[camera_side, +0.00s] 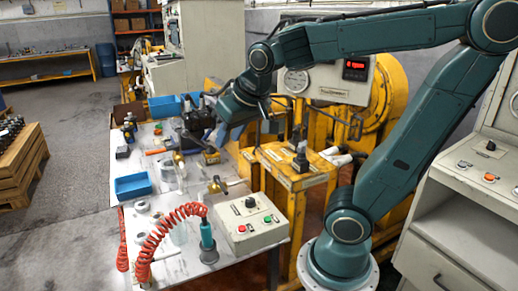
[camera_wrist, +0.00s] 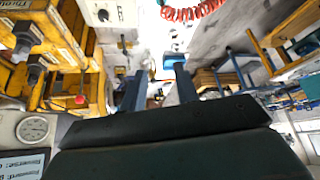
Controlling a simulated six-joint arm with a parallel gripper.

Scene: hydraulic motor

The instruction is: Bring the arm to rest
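My green arm reaches from its base at the right over to the workbench (camera_side: 185,262). My gripper (camera_side: 218,138) is at the left end of the arm, over the back part of the bench, tilted downward. In the wrist view my gripper (camera_wrist: 160,72) shows two dark fingers spread apart, with bench items visible between them and nothing held. Dark metal parts (camera_side: 197,118) lie close by the gripper in the side view; whether they touch it I cannot tell.
A yellow stand (camera_side: 285,176) with a dark upright fitting (camera_side: 300,158) is right of the bench. A control box (camera_side: 248,222), a red coiled hose (camera_side: 165,222) and a blue tray (camera_side: 133,186) are on the bench. A gauge panel (camera_side: 325,80) stands behind.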

